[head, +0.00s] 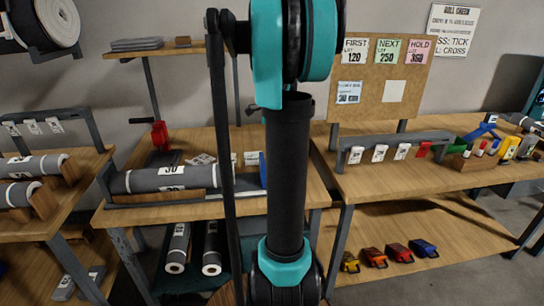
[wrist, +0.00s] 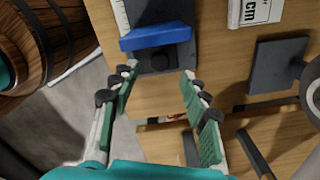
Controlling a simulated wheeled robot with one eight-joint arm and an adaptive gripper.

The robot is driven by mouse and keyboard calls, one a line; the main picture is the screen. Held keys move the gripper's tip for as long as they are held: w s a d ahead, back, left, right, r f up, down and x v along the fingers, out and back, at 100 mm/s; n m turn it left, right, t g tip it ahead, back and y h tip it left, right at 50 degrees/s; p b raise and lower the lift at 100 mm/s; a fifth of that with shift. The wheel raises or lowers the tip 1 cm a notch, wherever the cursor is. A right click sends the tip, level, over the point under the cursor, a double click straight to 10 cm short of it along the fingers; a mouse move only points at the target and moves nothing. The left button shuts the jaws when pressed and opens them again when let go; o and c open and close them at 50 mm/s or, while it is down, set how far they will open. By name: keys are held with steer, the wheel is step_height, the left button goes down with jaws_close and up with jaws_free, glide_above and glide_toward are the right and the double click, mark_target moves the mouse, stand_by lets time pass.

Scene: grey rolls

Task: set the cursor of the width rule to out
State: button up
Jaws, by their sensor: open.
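In the wrist view, the width rule (wrist: 178,14) is a dark grey plate with a white graduated strip along its left side, on a wooden top. Its cursor looks to be the blue bar (wrist: 156,37) lying across the plate, with a dark round knob just below it. My gripper (wrist: 160,72) is open and empty, its fingertips just below the blue bar on either side of the knob, apart from the bar. No "out" mark is legible. In the head view my arm hides most of this spot; only a sliver of blue (head: 262,170) shows beside it.
A wooden barrel (wrist: 45,40) stands at left. In the head view, a grey roll (head: 140,181) lies on the middle bench.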

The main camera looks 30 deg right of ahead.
step_height(320, 180, up, 7)
stand_by(0.3)
stand_by(0.4)
steer(key=s+a+f+n+t, duration=0.4)
steer(key=s+a+f+n, duration=1.4)
steer(key=n, duration=0.8)
step_height(320, 180, down, 3)
steer(key=shift+a+f, duration=0.15)
steer(key=shift+a, duration=0.9)
